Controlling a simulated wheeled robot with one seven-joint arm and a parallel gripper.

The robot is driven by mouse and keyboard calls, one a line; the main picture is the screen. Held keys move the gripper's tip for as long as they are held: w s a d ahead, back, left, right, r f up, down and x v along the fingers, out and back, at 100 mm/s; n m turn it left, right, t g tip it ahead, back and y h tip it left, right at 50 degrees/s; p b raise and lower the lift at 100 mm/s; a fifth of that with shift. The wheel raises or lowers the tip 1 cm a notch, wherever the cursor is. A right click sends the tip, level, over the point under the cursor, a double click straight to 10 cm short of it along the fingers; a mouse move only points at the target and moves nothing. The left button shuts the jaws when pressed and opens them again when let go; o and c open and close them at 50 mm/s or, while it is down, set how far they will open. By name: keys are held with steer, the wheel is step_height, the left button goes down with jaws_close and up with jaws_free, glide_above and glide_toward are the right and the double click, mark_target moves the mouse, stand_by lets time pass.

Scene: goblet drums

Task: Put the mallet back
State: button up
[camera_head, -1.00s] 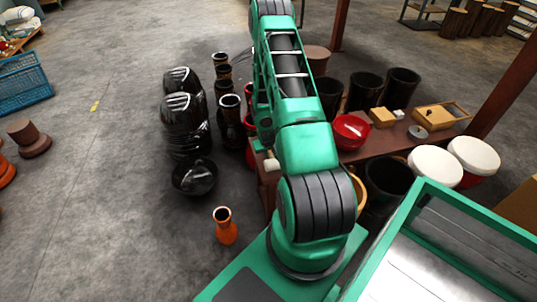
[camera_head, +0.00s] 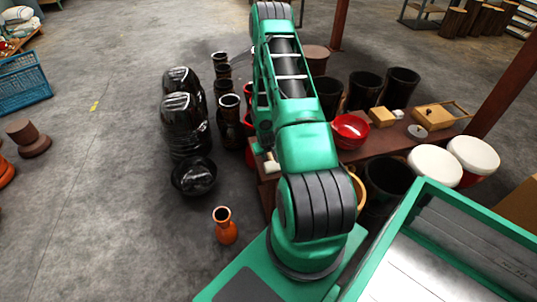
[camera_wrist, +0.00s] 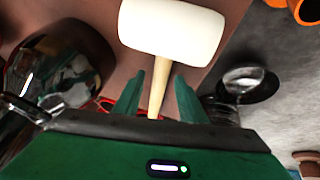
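The mallet has a white barrel-shaped head (camera_wrist: 172,33) and a pale wooden handle (camera_wrist: 158,85). In the wrist view the head is at the top and the handle runs down between my fingers. My gripper (camera_wrist: 159,75) is open, with one green finger on each side of the handle and a small gap showing on both sides. In the head view a small pale piece, apparently the mallet head (camera_head: 271,166), shows at the left end of the brown bench (camera_head: 350,155). My gripper is hidden behind my arm there.
A red bowl (camera_head: 349,130), a wooden block (camera_head: 381,117) and a wooden box (camera_head: 435,115) stand on the bench. A black bowl (camera_head: 194,177), an orange vase (camera_head: 224,228) and dark drums (camera_head: 184,125) stand left of it.

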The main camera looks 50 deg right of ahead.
steer(key=s+a+r+g, duration=0.1)
steer(key=s+a+r, duration=0.25)
steer(key=r, duration=0.75)
steer(key=s+a+r+y, duration=0.1)
steer(key=s+a+r, duration=0.25)
steer(key=r, duration=0.85)
steer(key=s+a+r+g, duration=0.1)
steer(key=s+a+r, duration=0.3)
steer(key=r, duration=0.7)
steer(key=s+a+r+g+y, duration=0.1)
steer(key=s+a+r+y, duration=0.2)
steer(key=s+a+r, duration=1)
steer(key=s, duration=0.3)
steer(key=shift+s+a+m+y, duration=0.25)
steer(key=shift+a+m+y, duration=0.05)
steer(key=shift+a+m, duration=0.1)
